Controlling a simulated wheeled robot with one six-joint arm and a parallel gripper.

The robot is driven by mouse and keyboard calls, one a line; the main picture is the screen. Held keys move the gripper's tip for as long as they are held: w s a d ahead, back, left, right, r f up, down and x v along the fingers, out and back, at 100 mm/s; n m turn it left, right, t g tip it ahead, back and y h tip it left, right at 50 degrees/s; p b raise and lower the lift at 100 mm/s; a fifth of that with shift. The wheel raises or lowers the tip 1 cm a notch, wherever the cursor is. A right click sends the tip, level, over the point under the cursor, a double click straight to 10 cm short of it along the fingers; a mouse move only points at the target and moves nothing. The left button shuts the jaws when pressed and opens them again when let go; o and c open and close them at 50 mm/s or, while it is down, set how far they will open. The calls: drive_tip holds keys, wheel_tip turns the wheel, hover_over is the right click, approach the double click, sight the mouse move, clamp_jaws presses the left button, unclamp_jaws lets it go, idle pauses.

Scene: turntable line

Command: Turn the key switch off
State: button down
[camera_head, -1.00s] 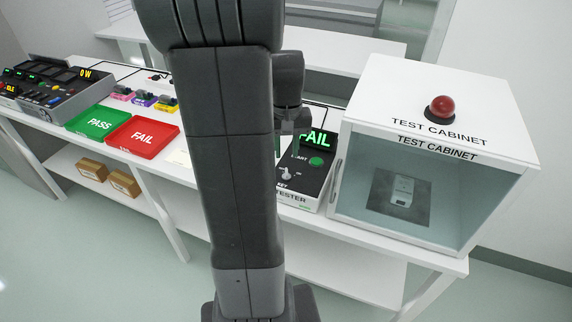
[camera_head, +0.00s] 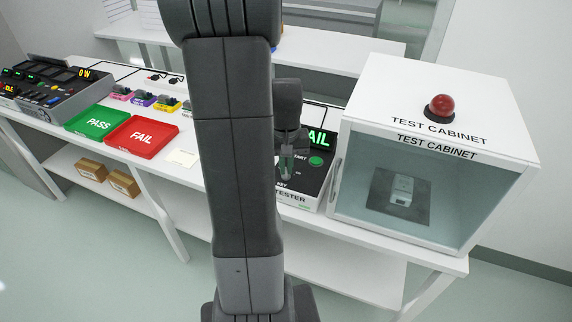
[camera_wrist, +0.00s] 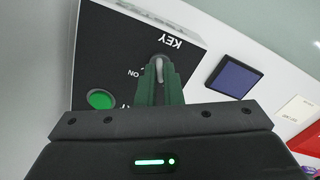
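My gripper (camera_head: 287,174) is over the tester, pointing down, and hides the key switch in the head view. In the wrist view the green fingertips (camera_wrist: 159,76) are close together at the key handle, which shows between them. I cannot tell whether they press on it.
The test cabinet (camera_head: 450,95) with a red dome (camera_head: 440,107) stands close right of the tester. A red FAIL tray (camera_head: 140,152) and green PASS tray (camera_head: 95,135) lie left. A dark blue square (camera_wrist: 233,77) lies beside the tester. My arm hides the bench's middle.

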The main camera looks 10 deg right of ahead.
drive_tip(key=shift+n, duration=1.2)
drive_tip(key=c, duration=1.6)
unclamp_jaws()
drive_tip(key=shift+o, duration=0.2)
wheel_tip(320, 180, up, 14)
drive_tip(key=shift+p, duration=0.35)
drive_tip(key=shift+f, duration=0.1)
